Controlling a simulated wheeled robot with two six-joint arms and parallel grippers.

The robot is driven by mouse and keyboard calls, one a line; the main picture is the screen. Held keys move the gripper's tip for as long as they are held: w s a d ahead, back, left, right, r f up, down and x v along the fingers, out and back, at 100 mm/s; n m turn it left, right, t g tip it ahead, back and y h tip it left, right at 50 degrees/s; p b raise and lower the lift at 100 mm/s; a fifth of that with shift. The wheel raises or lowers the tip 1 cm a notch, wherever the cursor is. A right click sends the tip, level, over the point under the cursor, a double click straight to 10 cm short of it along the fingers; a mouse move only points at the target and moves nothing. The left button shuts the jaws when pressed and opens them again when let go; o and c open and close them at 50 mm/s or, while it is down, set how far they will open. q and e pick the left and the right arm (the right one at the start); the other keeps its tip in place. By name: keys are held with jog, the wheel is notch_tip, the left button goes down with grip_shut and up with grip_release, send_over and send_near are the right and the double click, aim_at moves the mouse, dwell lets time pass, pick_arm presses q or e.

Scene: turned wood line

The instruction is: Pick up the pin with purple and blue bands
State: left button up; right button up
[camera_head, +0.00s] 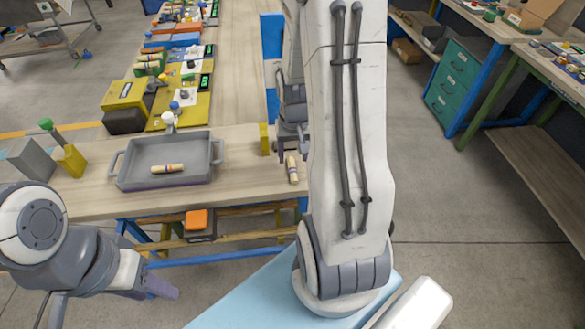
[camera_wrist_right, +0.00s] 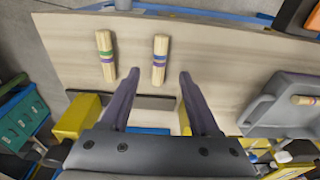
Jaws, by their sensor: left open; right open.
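A light wooden pin (camera_wrist_right: 159,58) with what look like purple and blue bands lies on the table, just beyond and between my right fingertips in the right wrist view. It appears to be the pin (camera_head: 292,170) beside my arm in the head view. My right gripper (camera_wrist_right: 156,82) is open and empty, its two fingers apart. In the head view it (camera_head: 292,148) is partly hidden by my arm. A second pin (camera_wrist_right: 105,57), with green and purplish bands, lies left of the fingers; my arm hides it in the head view. My left gripper (camera_head: 155,288) is open, low at the left, away from the table.
A grey tray (camera_head: 130,180) holds another banded pin (camera_head: 167,168). A yellow block (camera_head: 264,139) stands at the table edge near my right gripper. Yellow and grey blocks sit left of the tray. Bare tabletop lies between the tray and the pins.

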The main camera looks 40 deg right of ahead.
aim_at(292, 168)
jog(key=shift+w+d+f+p, duration=0.15)
jog(key=shift+w+f, duration=0.05)
jog(key=shift+f, duration=0.85)
jog(key=shift+w+d+f+p, duration=0.1)
jog(key=shift+w+f+p, duration=0.1)
jog(key=shift+f, duration=0.9)
jog(key=shift+w+d+f+p, duration=0.15)
jog(key=shift+w+f, duration=0.05)
jog(key=shift+f, duration=0.85)
grip_shut()
